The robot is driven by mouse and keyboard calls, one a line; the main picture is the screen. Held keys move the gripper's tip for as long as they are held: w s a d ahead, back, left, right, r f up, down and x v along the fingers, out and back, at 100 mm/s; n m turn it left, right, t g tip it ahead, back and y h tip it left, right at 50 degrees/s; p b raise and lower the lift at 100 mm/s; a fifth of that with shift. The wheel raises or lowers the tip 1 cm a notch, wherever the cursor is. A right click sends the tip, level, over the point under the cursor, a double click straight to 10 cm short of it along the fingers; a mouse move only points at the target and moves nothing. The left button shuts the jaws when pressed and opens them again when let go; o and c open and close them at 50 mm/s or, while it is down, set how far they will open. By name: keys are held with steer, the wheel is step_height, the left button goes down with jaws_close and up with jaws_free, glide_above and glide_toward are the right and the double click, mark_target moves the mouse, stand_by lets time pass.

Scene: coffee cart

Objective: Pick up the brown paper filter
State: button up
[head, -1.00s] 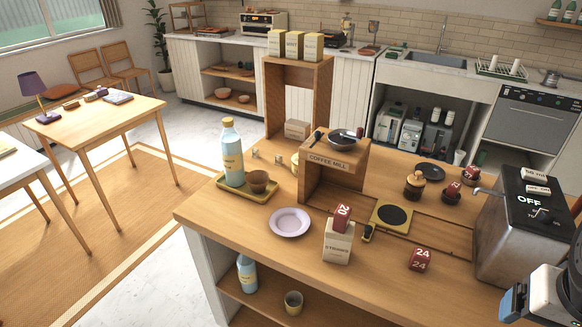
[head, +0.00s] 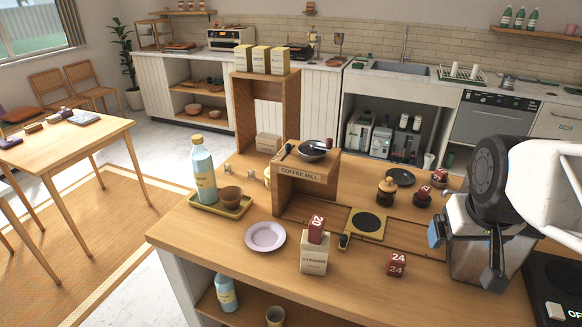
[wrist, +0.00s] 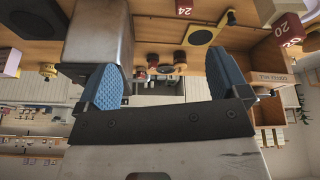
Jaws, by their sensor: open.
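A small brown cup-like piece (head: 230,197) sits on the yellow tray (head: 208,207) beside the blue bottle at the counter's left. It may be the brown paper filter, but I cannot be sure at this size. The wrist view is upside down and does not clearly show a filter.
The blue bottle (head: 203,170) stands on the tray. A lilac plate (head: 265,236), a carton (head: 314,255) with a red "20" block, and a red "24" block (head: 396,263) lie along the front. The wooden coffee mill stand (head: 304,178) rises mid-counter.

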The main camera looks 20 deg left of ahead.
steer(key=w+a+n+t+y, duration=0.1)
steer(key=w+a+n, duration=0.2)
steer(key=w+a, duration=0.5)
steer(key=w+a+n+y, duration=0.1)
steer(key=w+a+n, duration=0.15)
steer(key=a, duration=0.95)
steer(key=w+a+n+t+y, duration=0.1)
steer(key=w+a+n, duration=0.2)
steer(key=w+a, duration=0.6)
steer(key=s+a+f+n+y, duration=0.1)
steer(key=a+f+n, duration=0.1)
steer(key=a, duration=0.6)
steer(key=s+a+f+n+y, duration=0.1)
steer(key=a+f+n, duration=0.1)
steer(key=a, duration=0.7)
steer(key=s+a+f+n+t+h, duration=0.1)
steer(key=s+a+f+n+t, duration=0.2)
steer(key=a+f+n, duration=0.3)
steer(key=s+a+f+n+t+h, duration=0.2)
steer(key=a+f+n, duration=0.4)
steer(key=n, duration=1)
steer(key=shift+s+a+f+t, duration=0.15)
steer(key=shift+s+f+t, duration=0.25)
steer(key=shift+s+f, duration=0.45)
steer(key=shift+x, duration=1.3)
